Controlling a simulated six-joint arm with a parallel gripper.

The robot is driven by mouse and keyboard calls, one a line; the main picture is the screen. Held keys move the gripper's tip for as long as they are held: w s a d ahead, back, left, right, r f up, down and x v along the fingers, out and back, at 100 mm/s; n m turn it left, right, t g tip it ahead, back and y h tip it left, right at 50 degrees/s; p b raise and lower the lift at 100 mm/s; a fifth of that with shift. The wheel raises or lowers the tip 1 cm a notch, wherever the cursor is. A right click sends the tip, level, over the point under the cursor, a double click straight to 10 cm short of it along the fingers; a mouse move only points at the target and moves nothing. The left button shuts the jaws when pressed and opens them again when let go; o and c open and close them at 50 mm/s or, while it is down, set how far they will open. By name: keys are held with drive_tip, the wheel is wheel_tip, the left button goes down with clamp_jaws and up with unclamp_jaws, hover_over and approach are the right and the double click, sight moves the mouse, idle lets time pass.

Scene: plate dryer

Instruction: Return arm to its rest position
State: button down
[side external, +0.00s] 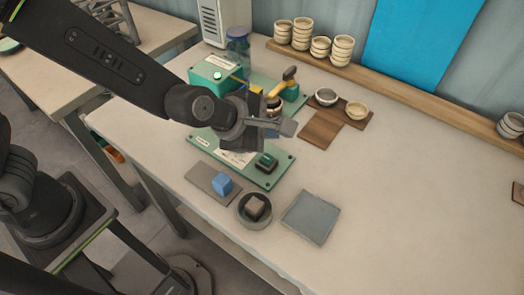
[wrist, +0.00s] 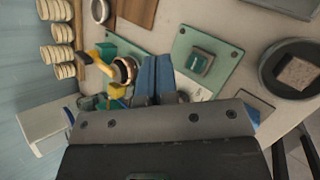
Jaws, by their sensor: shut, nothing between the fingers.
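My gripper (side external: 285,127) hangs over the table (side external: 390,190), above the green boards in the side external view. In the wrist view, the two blue fingers of my gripper (wrist: 154,62) lie side by side, shut, with nothing seen between them. A green board (side external: 245,165) with a small dark-and-green block (side external: 266,162) lies below the gripper. It also shows in the wrist view (wrist: 222,50). My wrist and arm hide part of the boards in the side external view.
Near the front edge are a blue cube (side external: 222,183) on a grey plate (side external: 204,178), a dark round dish (side external: 246,218) holding a brown block (side external: 255,206), and a grey square mat (side external: 311,217). Bowls, a jar (side external: 238,45) and a yellow-handled device (side external: 289,82) stand behind. The right table is clear.

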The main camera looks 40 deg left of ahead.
drive_tip(key=s+a+r+m+g+y, duration=0.1)
drive_tip(key=s+a+r+m+y, duration=0.1)
drive_tip(key=s+a+r+m, duration=0.3)
drive_tip(key=s+a+r+m+g+y, duration=0.1)
drive_tip(key=s+a+r+m, duration=0.5)
drive_tip(key=a+m, duration=1.1)
drive_tip(key=s, duration=0.4)
drive_tip(key=shift+s+g+y, duration=0.35)
drive_tip(key=shift+g+y, duration=0.05)
idle(5.0)
